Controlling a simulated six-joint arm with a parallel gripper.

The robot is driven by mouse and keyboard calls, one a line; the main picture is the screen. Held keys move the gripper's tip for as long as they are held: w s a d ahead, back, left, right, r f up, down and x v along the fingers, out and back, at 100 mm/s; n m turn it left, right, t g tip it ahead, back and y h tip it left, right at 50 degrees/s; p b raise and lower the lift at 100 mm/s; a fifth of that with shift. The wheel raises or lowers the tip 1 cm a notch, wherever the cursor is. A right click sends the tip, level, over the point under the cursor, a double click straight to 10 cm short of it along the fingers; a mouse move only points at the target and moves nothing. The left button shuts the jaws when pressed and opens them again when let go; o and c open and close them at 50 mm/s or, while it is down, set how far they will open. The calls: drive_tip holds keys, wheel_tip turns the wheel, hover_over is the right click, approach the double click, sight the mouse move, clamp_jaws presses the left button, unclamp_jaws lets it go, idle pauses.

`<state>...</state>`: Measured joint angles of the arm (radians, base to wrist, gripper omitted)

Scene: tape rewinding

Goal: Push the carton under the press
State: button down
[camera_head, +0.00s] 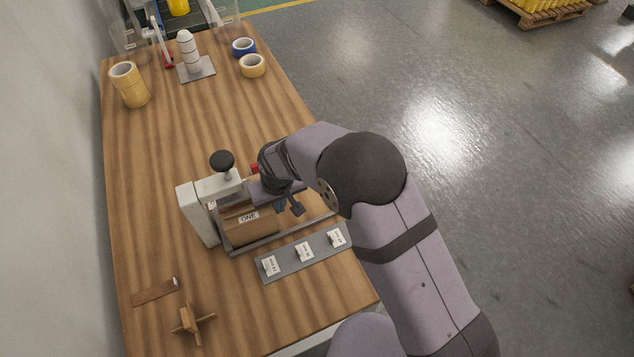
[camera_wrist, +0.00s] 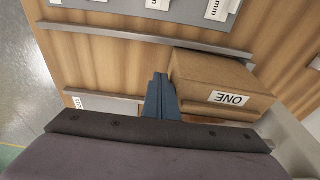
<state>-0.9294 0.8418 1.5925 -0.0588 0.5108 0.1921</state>
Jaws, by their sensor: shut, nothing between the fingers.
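The brown carton (camera_head: 255,230) with a "ONE" label lies between two grey guide rails, right next to the press. It also shows in the wrist view (camera_wrist: 205,72). The pale press (camera_head: 190,203), with a black knob on top, stands at the carton's left in the head view. My gripper (camera_head: 281,206) is shut and empty, pointing down at the carton's right side in the head view. In the wrist view its blue fingers (camera_wrist: 160,98) are beside the carton's end; I cannot tell whether they touch. My gripper and arm hide part of the carton's far side.
A grey strip with white labelled tags (camera_head: 304,252) lies in front of the rails (camera_head: 250,250). A wooden cross (camera_head: 190,325) and a brown strip (camera_head: 155,292) lie at the near left. Tape rolls (camera_head: 252,66) and a white striped post (camera_head: 188,52) stand far back.

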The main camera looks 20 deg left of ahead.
drive_tip(key=shift+w, duration=0.1)
drive_tip(key=shift+w+d, duration=0.45)
drive_tip(key=shift+d, duration=0.05)
drive_tip(key=shift+r, duration=0.15)
idle(0.4)
wheel_tip(320, 180, up, 7)
drive_tip(key=p, duration=0.5)
idle(0.4)
